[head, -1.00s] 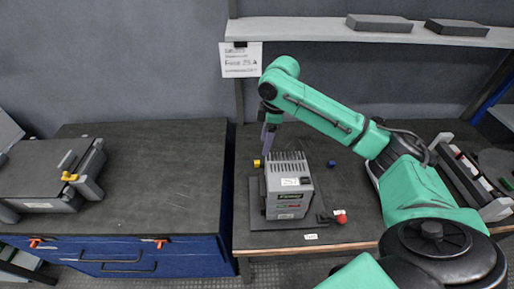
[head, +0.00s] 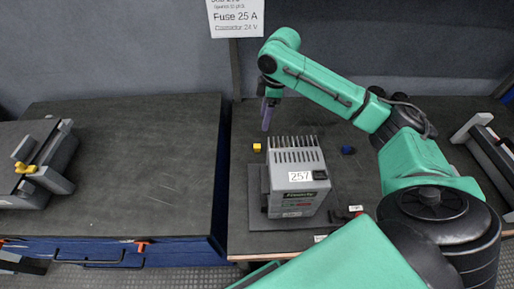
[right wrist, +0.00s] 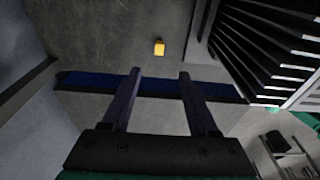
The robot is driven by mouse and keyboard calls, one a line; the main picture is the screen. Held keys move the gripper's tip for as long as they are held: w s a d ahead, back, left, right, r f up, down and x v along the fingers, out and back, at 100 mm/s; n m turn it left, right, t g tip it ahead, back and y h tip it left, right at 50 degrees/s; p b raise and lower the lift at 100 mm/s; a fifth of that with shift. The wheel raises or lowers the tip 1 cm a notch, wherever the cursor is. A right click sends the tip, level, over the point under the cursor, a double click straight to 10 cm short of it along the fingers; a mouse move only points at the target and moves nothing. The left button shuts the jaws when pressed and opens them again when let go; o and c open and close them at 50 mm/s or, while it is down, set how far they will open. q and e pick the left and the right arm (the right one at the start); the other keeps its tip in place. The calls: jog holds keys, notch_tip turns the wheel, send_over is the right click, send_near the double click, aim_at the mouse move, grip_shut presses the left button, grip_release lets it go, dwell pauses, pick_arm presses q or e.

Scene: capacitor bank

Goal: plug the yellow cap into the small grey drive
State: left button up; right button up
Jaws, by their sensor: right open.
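The yellow cap (head: 257,148) is a small block on the dark bench, just behind and left of the drive. The small grey drive (head: 297,190) stands upright on a dark plate, with fins on top and a "257" label. Its fins (right wrist: 265,50) fill the right of the right wrist view. My right gripper (head: 266,128) points down behind the drive, near the cap. In the right wrist view its fingers (right wrist: 160,73) are apart with nothing between them, and the cap (right wrist: 159,48) shows just beyond the tips. My left gripper is not in view.
A red item (head: 357,214) is partly hidden by my arm at the drive's front right. A dark cabinet top (head: 130,150) at left is mostly clear, with a grey case (head: 60,165) at its left end.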

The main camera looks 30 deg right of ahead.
send_over(257, 146)
jog(key=d, duration=0.1)
jog(key=f, duration=0.8)
jog(key=shift+s+f, duration=0.2)
jog(key=shift+s, duration=0.1)
jog(key=f, duration=0.5)
jog(key=shift+w+a+f+p, duration=0.1)
jog(key=shift+w+a+p, duration=0.2)
jog(key=shift+a+p, duration=0.1)
grip_shut()
